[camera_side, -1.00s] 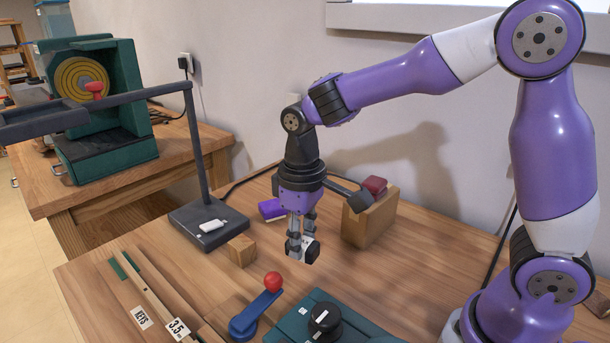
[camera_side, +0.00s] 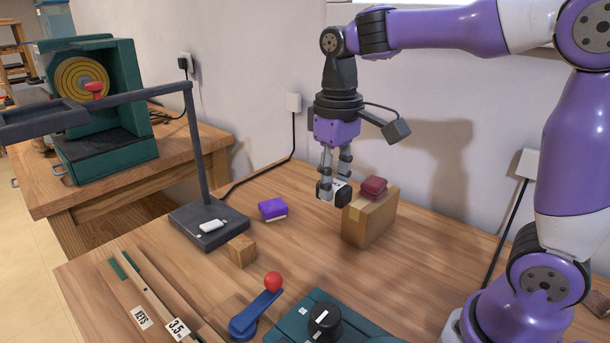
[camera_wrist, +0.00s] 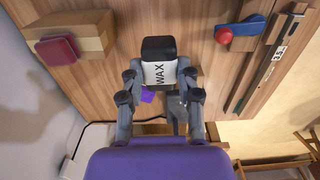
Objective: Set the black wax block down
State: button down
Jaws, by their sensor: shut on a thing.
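The black wax block (camera_wrist: 159,50) has a white band marked "WAX" and sits between the fingers of my gripper (camera_wrist: 160,92) in the wrist view. In the side view my gripper (camera_side: 334,186) is shut on the block (camera_side: 342,194), holding it in the air just left of the wooden box (camera_side: 370,219). The block is clear of the table top (camera_side: 300,262). The fingers partly cover the block's white band.
A purple block (camera_side: 272,208), a small wooden block (camera_side: 242,250) and a lamp base (camera_side: 208,222) stand to the left. A red-knobbed blue lever (camera_side: 257,312) and a green fixture (camera_side: 325,320) are in front. The middle table is clear.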

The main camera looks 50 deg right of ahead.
dwell(0.4)
jog(key=a+f+n, duration=0.1)
jog(key=a+f, duration=0.1)
jog(key=a, duration=0.3)
jog(key=s+a+f+n, duration=0.1)
jog(key=a+f, duration=0.2)
jog(key=a, duration=0.2)
jog(key=shift+f, duration=0.35)
jog(key=w+d+f, duration=0.2)
jog(key=d, duration=0.1)
jog(key=w+d+f, duration=0.2)
jog(key=d, duration=0.1)
jog(key=w+d+f, duration=0.1)
jog(key=d+f, duration=0.2)
jog(key=shift+w+d, duration=0.4)
jog(key=shift+w+d+f, duration=0.1)
jog(key=shift+f, duration=1.7)
jog(key=shift+f, duration=0.1)
jog(key=c, duration=0.5)
grip_release()
jog(key=shift+c, duration=0.2)
